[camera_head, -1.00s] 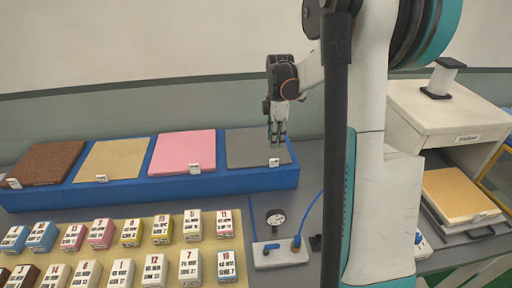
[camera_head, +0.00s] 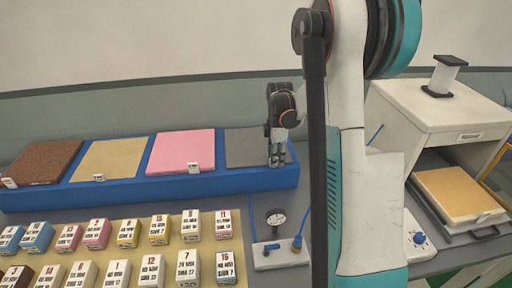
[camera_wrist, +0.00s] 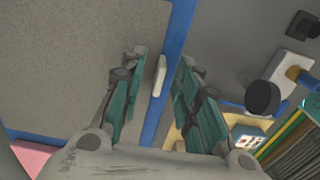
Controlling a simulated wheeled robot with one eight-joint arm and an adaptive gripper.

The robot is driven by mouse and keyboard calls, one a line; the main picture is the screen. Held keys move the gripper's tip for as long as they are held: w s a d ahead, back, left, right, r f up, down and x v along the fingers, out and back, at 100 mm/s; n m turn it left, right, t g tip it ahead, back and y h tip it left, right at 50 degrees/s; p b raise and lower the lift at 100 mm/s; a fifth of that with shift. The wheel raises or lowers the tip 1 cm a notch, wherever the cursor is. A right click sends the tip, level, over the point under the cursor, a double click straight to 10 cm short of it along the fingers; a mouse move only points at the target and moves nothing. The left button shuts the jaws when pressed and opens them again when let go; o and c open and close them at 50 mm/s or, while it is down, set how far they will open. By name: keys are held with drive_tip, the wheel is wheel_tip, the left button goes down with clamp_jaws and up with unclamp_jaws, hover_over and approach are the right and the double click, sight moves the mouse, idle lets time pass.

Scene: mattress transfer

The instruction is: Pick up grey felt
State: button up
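The grey felt (camera_head: 246,148) is a flat dark grey square in the rightmost place of a long blue tray (camera_head: 215,181). It fills much of the wrist view (camera_wrist: 70,60). A small white tag (camera_wrist: 160,76) stands at its edge, hidden behind my gripper in the head view. My gripper (camera_head: 277,163) points down at the front right part of the felt. In the wrist view my gripper (camera_wrist: 163,58) is open, with a finger on each side of the tag and a gap to each. I cannot tell how high the fingertips are.
Pink (camera_head: 182,151), tan (camera_head: 110,159) and brown (camera_head: 42,162) squares lie left in the same tray. Several numbered boxes stand on a tan mat (camera_head: 215,223) in front. A gauge with blue fittings (camera_head: 279,253) and a white press-like machine (camera_head: 432,112) are to the right.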

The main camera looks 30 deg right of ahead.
clamp_jaws()
drive_tip(key=shift+r, duration=0.15)
